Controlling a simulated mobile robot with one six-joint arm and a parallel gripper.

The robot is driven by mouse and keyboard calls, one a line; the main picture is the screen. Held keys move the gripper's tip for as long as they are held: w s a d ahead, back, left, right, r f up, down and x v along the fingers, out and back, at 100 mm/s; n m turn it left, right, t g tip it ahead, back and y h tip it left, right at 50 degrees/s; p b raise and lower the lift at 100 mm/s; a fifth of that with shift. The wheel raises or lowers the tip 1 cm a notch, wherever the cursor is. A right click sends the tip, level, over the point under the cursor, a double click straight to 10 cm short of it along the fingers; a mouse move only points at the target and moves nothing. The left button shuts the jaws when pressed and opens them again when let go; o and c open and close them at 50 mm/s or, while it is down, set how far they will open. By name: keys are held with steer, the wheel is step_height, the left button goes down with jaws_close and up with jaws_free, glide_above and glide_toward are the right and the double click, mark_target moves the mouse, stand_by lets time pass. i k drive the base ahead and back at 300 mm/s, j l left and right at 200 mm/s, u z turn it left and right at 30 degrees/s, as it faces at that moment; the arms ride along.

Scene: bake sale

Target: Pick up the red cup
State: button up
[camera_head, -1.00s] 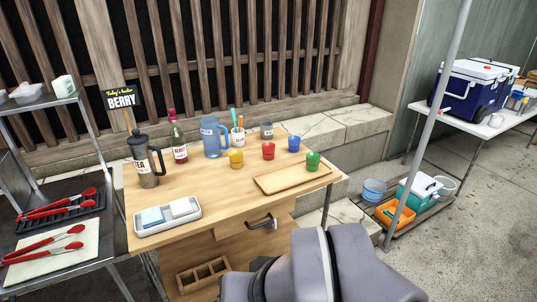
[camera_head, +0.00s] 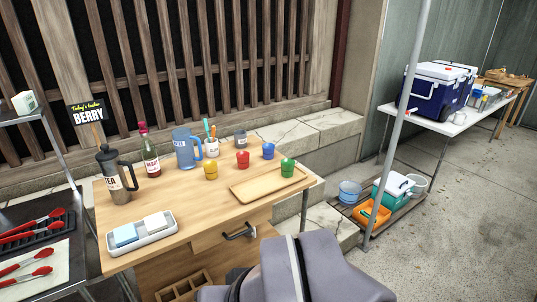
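The red cup (camera_head: 243,159) stands on the wooden table (camera_head: 183,218), behind the wooden tray (camera_head: 262,187). A yellow cup (camera_head: 211,170) is to its left and a blue cup (camera_head: 268,151) to its right. A green cup (camera_head: 288,168) stands at the tray's right end. My arm shows at the bottom of the view, in front of the table. My gripper is not in view.
A white tray with sponges (camera_head: 141,241) is at the front left. A grey pole (camera_head: 400,130) rises at the right.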

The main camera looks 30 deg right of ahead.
mark_target(243, 161)
steer(key=i+l, duration=0.7)
steer(key=l, duration=0.15)
steer(key=i+l, duration=0.75)
steer(key=l, duration=0.1)
